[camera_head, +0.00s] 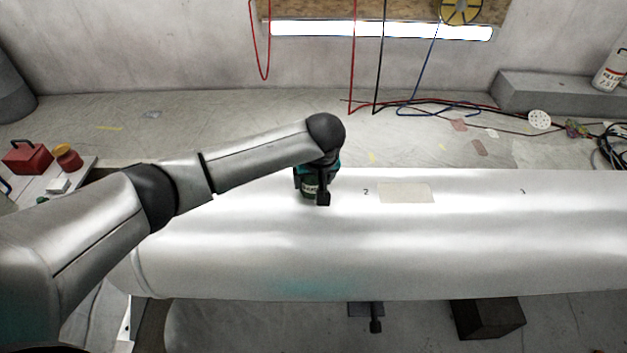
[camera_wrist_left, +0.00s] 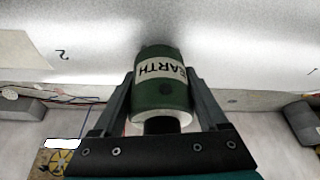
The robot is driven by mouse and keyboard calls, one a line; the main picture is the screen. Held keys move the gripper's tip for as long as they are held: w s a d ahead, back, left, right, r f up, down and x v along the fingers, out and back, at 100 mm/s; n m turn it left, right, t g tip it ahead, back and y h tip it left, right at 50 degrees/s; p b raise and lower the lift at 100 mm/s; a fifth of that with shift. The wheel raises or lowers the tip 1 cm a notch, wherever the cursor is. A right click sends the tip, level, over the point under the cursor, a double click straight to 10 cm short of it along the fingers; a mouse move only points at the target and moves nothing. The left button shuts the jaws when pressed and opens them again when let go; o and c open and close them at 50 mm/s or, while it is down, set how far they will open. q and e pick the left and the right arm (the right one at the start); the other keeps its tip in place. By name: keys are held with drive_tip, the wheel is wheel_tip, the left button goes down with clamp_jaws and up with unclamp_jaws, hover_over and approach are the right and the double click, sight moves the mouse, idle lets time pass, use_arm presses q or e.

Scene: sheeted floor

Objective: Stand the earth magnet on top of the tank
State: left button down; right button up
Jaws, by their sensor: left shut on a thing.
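The earth magnet (camera_wrist_left: 160,90) is a green cylinder with a white "EARTH" label and a pale ring at its near end. It sits between the fingers of my left gripper (camera_wrist_left: 160,95), which is shut on it. In the head view the magnet (camera_head: 309,188) shows small and partly hidden under my left gripper (camera_head: 313,192). The tank (camera_head: 400,240) is a long silvery cylinder lying on its side. The magnet is at the tank's upper surface, left of the mark "2". I cannot tell whether it touches the tank. My right gripper is not in view.
A beige patch (camera_head: 405,193) lies on the tank right of the "2". A red box (camera_head: 27,158) and an orange-topped pot (camera_head: 67,157) stand on a side table at left. Hoses and cables (camera_head: 440,106) lie on the floor behind. A dark block (camera_head: 487,318) is below the tank.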

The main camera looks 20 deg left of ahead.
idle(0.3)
use_arm(q)
unclamp_jaws()
drive_tip(key=shift+f, duration=0.1)
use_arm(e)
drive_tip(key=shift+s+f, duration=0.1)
use_arm(q)
drive_tip(key=shift+r, duration=0.2)
drive_tip(key=shift+d+r, duration=0.1)
drive_tip(key=shift+r, duration=0.1)
drive_tip(key=shift+s+d+r+p, duration=0.1)
drive_tip(key=shift+s+r+p, duration=0.15)
drive_tip(key=shift+r+p, duration=0.3)
drive_tip(key=p+v, duration=0.4)
drive_tip(key=v, duration=0.6)
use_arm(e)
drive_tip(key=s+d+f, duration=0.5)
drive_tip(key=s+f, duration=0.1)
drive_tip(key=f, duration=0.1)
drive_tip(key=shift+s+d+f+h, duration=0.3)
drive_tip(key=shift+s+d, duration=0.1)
